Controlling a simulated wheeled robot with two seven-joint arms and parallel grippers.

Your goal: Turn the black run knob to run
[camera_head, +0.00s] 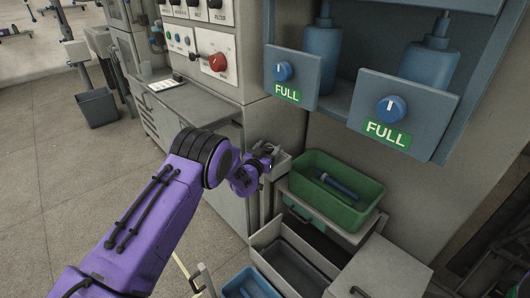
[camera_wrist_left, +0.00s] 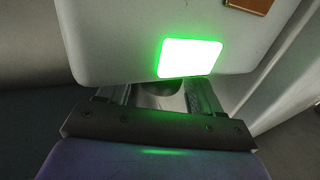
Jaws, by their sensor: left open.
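Several black knobs sit in a row on a white labelled panel (camera_head: 205,12) at the top of the head view, cut by the frame edge. One black knob (camera_head: 214,3) is at its right; I cannot tell which is the run knob. My left gripper (camera_head: 268,158) is below and to the right of the panel, away from the knobs, beside the cabinet and left of the green bin. In the left wrist view the open gripper (camera_wrist_left: 158,95) faces a pale grey block (camera_wrist_left: 120,45) with a glowing green square (camera_wrist_left: 190,57). No knob shows there. My right gripper is out of view.
Blue dials (camera_head: 283,71) marked FULL are on a blue shelf. A green bin (camera_head: 365,215) and open drawers (camera_head: 265,240) crowd the right. Floor at left is largely clear.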

